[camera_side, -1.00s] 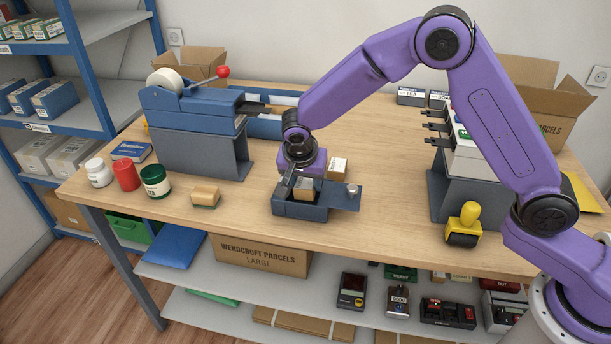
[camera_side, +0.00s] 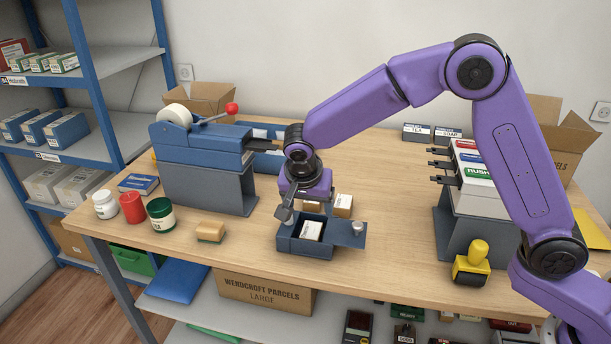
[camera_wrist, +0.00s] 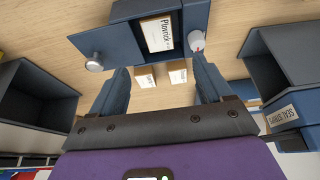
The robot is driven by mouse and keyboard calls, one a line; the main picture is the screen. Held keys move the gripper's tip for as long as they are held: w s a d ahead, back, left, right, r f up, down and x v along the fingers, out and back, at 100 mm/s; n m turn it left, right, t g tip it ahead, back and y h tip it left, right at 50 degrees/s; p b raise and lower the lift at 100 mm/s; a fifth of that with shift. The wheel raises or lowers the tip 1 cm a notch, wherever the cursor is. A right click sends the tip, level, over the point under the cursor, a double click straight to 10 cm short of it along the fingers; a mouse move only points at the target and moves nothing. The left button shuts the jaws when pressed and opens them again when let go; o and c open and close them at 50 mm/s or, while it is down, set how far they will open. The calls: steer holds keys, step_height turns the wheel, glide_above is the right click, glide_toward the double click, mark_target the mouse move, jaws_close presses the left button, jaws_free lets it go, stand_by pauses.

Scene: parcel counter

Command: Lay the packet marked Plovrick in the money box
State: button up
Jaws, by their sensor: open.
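The money box (camera_side: 290,244) is a small dark-blue box with its lid (camera_side: 347,234) out to the right; it also shows at the top of the wrist view (camera_wrist: 123,44). The packet marked Plovrick (camera_wrist: 157,34) lies inside it, label up; it also shows in the side view (camera_side: 311,231). My gripper (camera_side: 286,212) is above the box's back edge, fingers apart. In the wrist view, the space between my fingertips (camera_wrist: 159,68) is empty, and the packet lies beyond them, clear of both.
Two small cartons, one left (camera_wrist: 145,77) and one right (camera_wrist: 177,72), stand on the table behind the box. A blue tape machine (camera_side: 205,150) is at left, a stamp rack (camera_side: 475,190) at right. A wooden-topped block (camera_side: 210,230) lies front left. Table between block and box is clear.

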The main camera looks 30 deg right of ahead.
steer(key=v, duration=1.1)
steer(key=shift+s+r, duration=0.15)
steer(key=shift+r, duration=0.15)
steer(key=shift+s, duration=0.1)
steer(key=s+d+f+n+g+y, duration=0.1)
steer(key=s+d+f+n, duration=0.1)
steer(key=s+d+n, duration=0.4)
steer(key=s+d+f+n+g+y, duration=0.1)
steer(key=s+d+n, duration=0.5)
steer(key=s, duration=0.8)
steer(key=s+d+f+n+g+y, duration=0.1)
steer(key=s+d+f+n, duration=0.1)
steer(key=s+d+n, duration=0.4)
steer(key=s+n, duration=0.3)
steer(key=s, duration=0.2)
steer(key=shift+d+f+n, duration=0.3)
steer(key=shift+f, duration=0.1)
